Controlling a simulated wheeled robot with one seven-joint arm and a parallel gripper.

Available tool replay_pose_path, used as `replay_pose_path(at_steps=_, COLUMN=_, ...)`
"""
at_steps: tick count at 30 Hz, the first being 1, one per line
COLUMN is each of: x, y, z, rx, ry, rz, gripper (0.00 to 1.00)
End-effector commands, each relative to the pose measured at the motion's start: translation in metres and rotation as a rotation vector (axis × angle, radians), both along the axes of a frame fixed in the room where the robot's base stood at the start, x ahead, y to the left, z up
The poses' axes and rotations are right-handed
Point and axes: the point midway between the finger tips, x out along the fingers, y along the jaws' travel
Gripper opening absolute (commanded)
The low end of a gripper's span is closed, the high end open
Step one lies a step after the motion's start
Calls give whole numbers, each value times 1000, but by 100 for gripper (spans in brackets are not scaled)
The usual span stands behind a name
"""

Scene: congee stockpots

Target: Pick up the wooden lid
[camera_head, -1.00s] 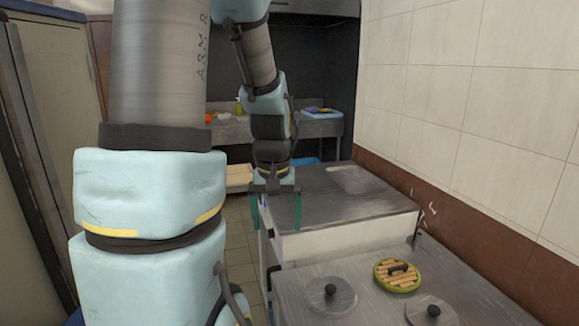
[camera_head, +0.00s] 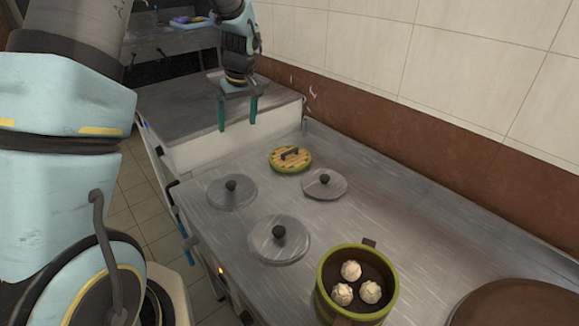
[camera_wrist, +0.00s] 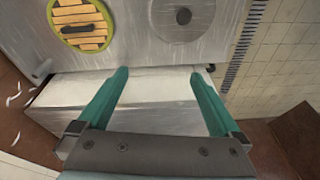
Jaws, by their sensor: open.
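The wooden lid (camera_head: 290,159) is round, with light wooden slats, a green rim and a dark bar handle. It lies on the metal counter near the back, beside the wall. It also shows at the upper left of the wrist view (camera_wrist: 80,22). My gripper (camera_head: 238,124) is open and empty, with two green fingers pointing down. In the head view it hangs up and to the left of the lid, by the raised metal block. In the wrist view the gripper (camera_wrist: 158,78) is apart from the lid, with nothing between its fingers.
Three metal lids with black knobs (camera_head: 232,192) (camera_head: 324,184) (camera_head: 279,240) sit near the wooden lid. A green-rimmed steamer (camera_head: 327,287) holding three buns stands in front, beside a brown round lid (camera_head: 512,305). The tiled wall (camera_head: 430,50) bounds the right side. The raised block (camera_head: 190,110) stands behind.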

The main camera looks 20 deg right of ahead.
Motion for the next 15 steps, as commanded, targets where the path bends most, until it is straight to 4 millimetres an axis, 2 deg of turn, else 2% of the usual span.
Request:
replay_pose_path(at_steps=1, x=4, y=-40, z=-23, rx=7, ry=-22, rz=4, gripper=100)
replay_pose_path(at_steps=3, x=8, y=-85, z=-41, rx=10, ry=-60, rz=35, gripper=100)
replay_pose_path(at_steps=6, x=6, y=-138, z=-61, rx=5, ry=-110, rz=69, gripper=100)
replay_pose_path(at_steps=10, x=0, y=-178, z=-75, rx=-6, ry=-153, rz=99, gripper=100)
replay_pose_path(at_steps=12, x=-1, y=-188, z=-79, rx=-10, ry=-164, rz=108, gripper=100)
replay_pose_path(at_steps=15, x=1, y=-190, z=-88, rx=-8, ry=-168, rz=114, gripper=100)
